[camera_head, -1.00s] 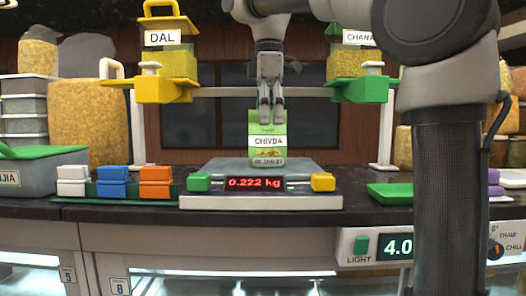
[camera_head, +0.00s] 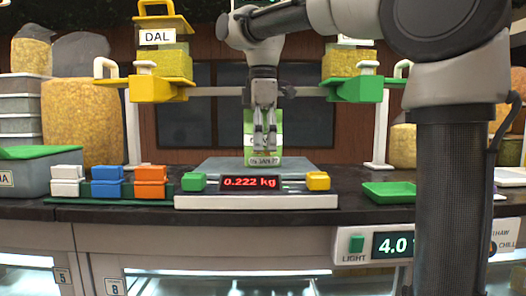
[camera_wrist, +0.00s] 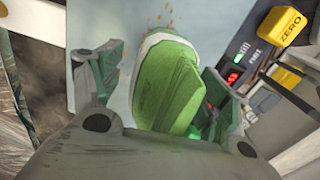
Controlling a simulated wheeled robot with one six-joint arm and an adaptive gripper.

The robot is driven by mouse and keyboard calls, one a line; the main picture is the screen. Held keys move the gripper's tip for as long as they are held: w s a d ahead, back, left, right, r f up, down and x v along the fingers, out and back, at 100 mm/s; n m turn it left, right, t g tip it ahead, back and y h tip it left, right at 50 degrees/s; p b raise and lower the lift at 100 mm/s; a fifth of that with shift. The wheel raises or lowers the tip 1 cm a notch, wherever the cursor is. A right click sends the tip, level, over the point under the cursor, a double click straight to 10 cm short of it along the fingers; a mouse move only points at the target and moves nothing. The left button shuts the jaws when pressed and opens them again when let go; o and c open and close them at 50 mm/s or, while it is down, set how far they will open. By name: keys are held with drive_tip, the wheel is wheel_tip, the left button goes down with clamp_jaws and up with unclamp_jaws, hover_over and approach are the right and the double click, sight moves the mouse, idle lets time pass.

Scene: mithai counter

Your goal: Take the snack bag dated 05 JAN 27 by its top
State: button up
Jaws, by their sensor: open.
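The green snack bag (camera_head: 277,128) stands upright on the weighing scale. Its date label reads about 05 JAN 27, and the fingers hide the middle of its front. My gripper (camera_head: 265,145) points straight down, with its fingers overlapping the bag in the head view. In the wrist view the bag's green top (camera_wrist: 170,88) lies between the two spread fingers of my gripper (camera_wrist: 160,88). A gap shows on the left side; the right finger is close to the bag, and I cannot tell if it touches.
The scale (camera_head: 256,201) reads 0.222 kg. White, blue and orange blocks (camera_head: 150,181) sit to its left and a green tray (camera_head: 389,191) to its right. A yellow DAL dispenser (camera_head: 158,88) and a green dispenser (camera_head: 355,89) flank the arm on a rail.

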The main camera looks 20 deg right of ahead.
drive_tip(key=c, duration=1.2)
drive_tip(key=shift+r, duration=0.1)
